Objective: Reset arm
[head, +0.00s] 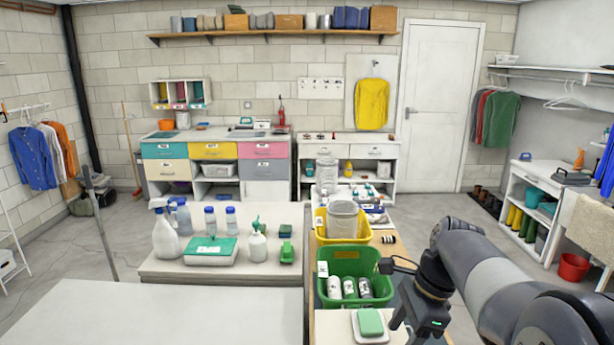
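My arm reaches in from the lower right. My gripper (408,326) is dark and points down, just right of a green soap-like block on a white tray. Its fingertips are low in the picture and partly hidden, so I cannot tell whether they are open or shut. I see nothing clearly held in it. A green bin (346,262) with several white containers stands left of the gripper and behind the block (370,321).
A yellow bin (330,231) stands behind the green one on a wooden surface. White tables (140,315) at left hold spray bottles (165,232) and a green-lidded box (211,247). A white shelf unit (535,195) with a red bucket (573,266) stands at right. The floor at left is mostly open.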

